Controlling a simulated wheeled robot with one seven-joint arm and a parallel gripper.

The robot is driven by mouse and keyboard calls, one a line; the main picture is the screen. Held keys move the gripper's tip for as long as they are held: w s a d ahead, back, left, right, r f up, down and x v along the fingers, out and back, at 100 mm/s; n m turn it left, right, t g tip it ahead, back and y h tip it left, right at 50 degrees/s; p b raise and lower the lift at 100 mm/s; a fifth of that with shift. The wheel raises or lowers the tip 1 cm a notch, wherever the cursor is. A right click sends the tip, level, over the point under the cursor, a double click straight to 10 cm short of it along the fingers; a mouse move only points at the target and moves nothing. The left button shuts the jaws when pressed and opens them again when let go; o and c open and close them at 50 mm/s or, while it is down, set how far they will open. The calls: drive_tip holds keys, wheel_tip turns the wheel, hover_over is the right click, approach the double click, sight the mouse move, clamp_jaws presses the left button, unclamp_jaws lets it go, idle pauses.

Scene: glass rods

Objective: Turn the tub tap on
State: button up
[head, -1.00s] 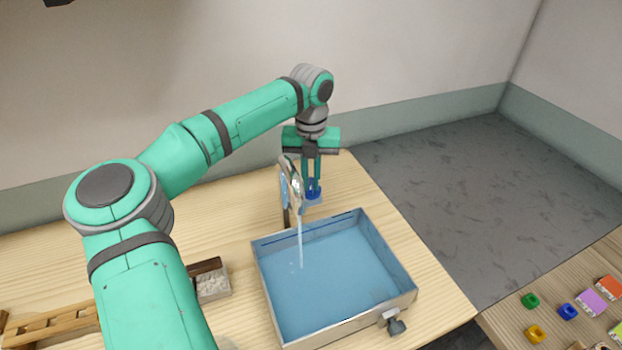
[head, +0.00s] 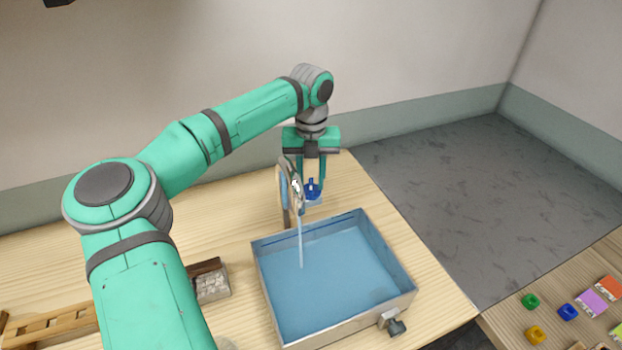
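The tub (head: 352,325) is a shallow metal-walled basin on the wooden table, holding blue water. A curved metal tap spout (head: 296,186) stands at its back edge, and a thin stream of water (head: 300,245) falls from it into the tub. The blue tap handle (head: 313,191) sits on a pale base just right of the spout. My gripper (head: 312,184) points down over the handle, its fingers spread apart on either side of it. The left finger is partly hidden behind the spout.
A drain valve (head: 394,324) sticks out of the tub's front right wall. A small box of pale pieces (head: 211,284) and a wooden rack (head: 55,325) lie to the left. A side table at lower right holds several coloured blocks (head: 567,312).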

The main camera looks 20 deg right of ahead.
sight(311, 183)
wheel_tip(311, 183, up, 11)
idle(0.6)
drive_tip(key=shift+f, duration=0.15)
